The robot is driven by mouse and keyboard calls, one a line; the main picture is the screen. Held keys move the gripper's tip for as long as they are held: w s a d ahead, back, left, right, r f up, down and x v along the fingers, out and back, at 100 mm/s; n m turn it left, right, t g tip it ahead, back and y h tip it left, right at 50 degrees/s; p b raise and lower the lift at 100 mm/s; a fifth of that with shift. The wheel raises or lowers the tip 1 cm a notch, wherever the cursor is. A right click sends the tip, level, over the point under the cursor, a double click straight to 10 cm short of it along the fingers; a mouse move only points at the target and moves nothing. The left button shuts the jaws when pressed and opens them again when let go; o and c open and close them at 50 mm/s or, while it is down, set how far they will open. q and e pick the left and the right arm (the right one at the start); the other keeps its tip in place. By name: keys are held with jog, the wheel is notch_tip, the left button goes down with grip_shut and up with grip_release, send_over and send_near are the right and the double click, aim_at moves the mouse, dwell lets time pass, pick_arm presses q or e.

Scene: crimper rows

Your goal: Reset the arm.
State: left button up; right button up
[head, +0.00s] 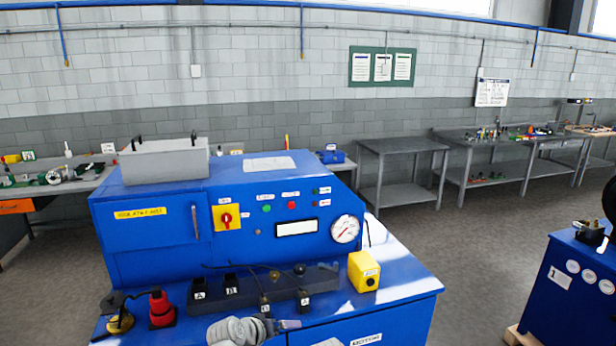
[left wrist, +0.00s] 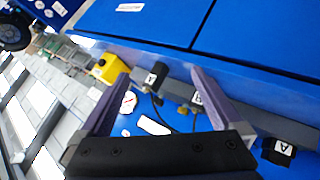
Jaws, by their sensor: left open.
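A blue machine bench (head: 140,240) fills the middle of the head view, with a front panel of buttons, a yellow-backed red switch (head: 226,217) and a round gauge (head: 345,229). My left gripper (head: 288,324) is low in the head view, over the bench's front part. In the left wrist view the left gripper (left wrist: 158,72) has its fingers apart, with no object visibly held; labelled blocks (left wrist: 157,76) show beyond them. My right gripper is not in view.
A yellow box (head: 363,271) stands right of the rail; a red piece (head: 161,308) stands at the left. A grey bin (head: 165,159) sits on top. Another blue machine (head: 575,285) is at the right. Grey tables (head: 402,146) line the wall, with open floor between.

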pick_arm(q)
jog(key=s+a+f+m+g+y, duration=0.2)
jog(key=s+a+f+g+y, duration=0.45)
jog(key=s, duration=0.65)
jog(key=s+d+f+m+g+b, duration=0.2)
jog(key=s+d+f+m+b, duration=0.2)
jog(key=s+d+f+b, duration=0.2)
jog(key=shift+s+d+f, duration=0.35)
jog(key=shift+d+f, duration=0.2)
jog(key=shift+d, duration=0.35)
